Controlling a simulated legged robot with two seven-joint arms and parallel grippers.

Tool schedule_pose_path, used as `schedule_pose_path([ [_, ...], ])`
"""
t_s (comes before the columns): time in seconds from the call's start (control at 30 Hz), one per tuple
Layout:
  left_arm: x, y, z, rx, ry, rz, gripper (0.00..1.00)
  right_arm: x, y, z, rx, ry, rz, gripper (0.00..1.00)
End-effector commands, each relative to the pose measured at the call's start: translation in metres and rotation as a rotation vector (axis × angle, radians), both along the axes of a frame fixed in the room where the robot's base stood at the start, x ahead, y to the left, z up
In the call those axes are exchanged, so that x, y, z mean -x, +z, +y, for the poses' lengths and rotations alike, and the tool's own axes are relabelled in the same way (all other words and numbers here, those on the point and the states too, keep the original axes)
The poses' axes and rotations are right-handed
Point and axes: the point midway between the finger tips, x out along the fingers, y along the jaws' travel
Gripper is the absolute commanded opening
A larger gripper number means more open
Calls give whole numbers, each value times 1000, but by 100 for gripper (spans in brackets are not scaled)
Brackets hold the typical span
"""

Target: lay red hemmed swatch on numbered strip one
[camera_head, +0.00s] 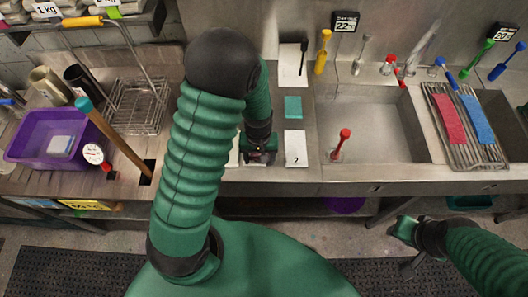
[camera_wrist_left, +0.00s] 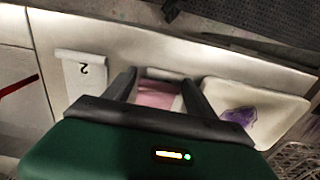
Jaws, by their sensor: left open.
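My left gripper (camera_head: 258,158) is open, low over the counter left of the strip marked 2 (camera_head: 295,148). In the left wrist view a pinkish-red cloth (camera_wrist_left: 157,96) lies between and below its open fingers (camera_wrist_left: 156,82). A white strip edge (camera_wrist_left: 165,73) shows beyond that cloth; its number is hidden. The cloth's hem cannot be made out. The strip marked 2 also shows in the left wrist view (camera_wrist_left: 84,75). Another red swatch (camera_head: 450,120) lies on the rack at the right. My right gripper (camera_head: 405,230) is in front of the counter, apart from everything; its jaws are unclear.
A teal swatch (camera_head: 293,107) lies behind strip 2. A blue swatch (camera_head: 478,120) lies on the wire rack (camera_head: 488,152). The sink (camera_head: 385,125) holds a red-handled tool (camera_head: 342,140). A purple tub (camera_head: 30,148) and a wooden-handled tool (camera_head: 120,145) stand left.

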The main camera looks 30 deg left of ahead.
Motion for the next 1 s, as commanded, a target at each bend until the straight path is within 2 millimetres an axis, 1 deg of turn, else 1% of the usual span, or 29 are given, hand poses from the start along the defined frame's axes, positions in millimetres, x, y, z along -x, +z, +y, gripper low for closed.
schedule_pose_path([
  [0.03,4,4,3,-3,5,7,84,0,-1,0,0,0,0,36],
  [0.07,3,9,2,-2,4,6,84,0,-1,0,0,0,0,36],
  [0.13,2,26,0,-1,3,0,84,0,0,0,0,0,0,36],
  [0.4,2,110,-13,-5,-3,-11,84,0,6,0,0,0,0,36],
  [0.5,1,137,-17,-6,-3,-13,84,0,6,0,0,0,0,36],
  [0.6,1,156,-19,-8,-5,-11,84,0,7,0,0,0,0,36],
  [0.7,1,166,-18,-6,-4,-9,84,0,7,0,0,0,0,36],
  [0.87,2,171,-16,-4,-4,-7,84,0,7,0,0,0,0,36],
  [0.93,5,164,-17,-4,-35,-20,84,0,4,0,0,0,0,36],
  [0.97,9,157,-20,-4,-74,-34,84,0,1,0,0,0,0,36],
  [1.0,15,146,-25,-8,-145,-61,84,0,-3,0,0,0,0,36],
])
